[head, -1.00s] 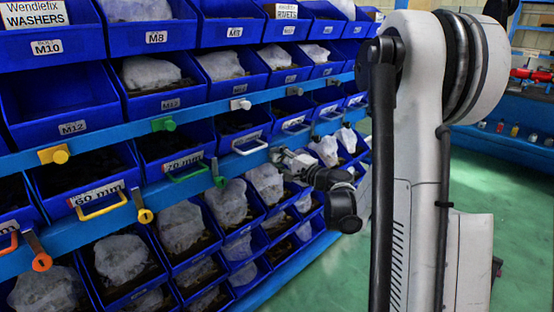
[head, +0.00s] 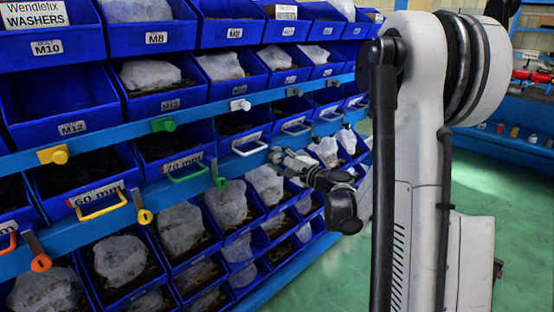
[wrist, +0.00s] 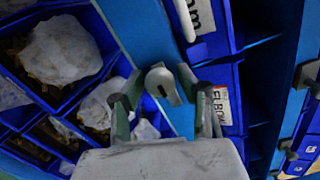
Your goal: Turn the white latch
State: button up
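The white latch (wrist: 161,82) shows in the wrist view as a pale rounded piece with a dark slot, on the blue rail. My gripper (wrist: 156,90) is open, with one finger on each side of the latch. Gaps show between the fingers and the latch, and I cannot tell whether either touches it. In the head view my gripper (head: 277,156) is at the lower blue rail, just right of a white handle (head: 250,148). The latch cannot be made out behind it there.
A white knob (head: 240,104) sits on the upper rail. A green latch (head: 218,174) and a yellow latch (head: 143,208) lie further left on the lower rail. Blue bins surround the rails. Green floor (head: 330,275) is open at right.

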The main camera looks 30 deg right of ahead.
jog(key=shift+o, duration=0.8)
jog(key=v, duration=1.2)
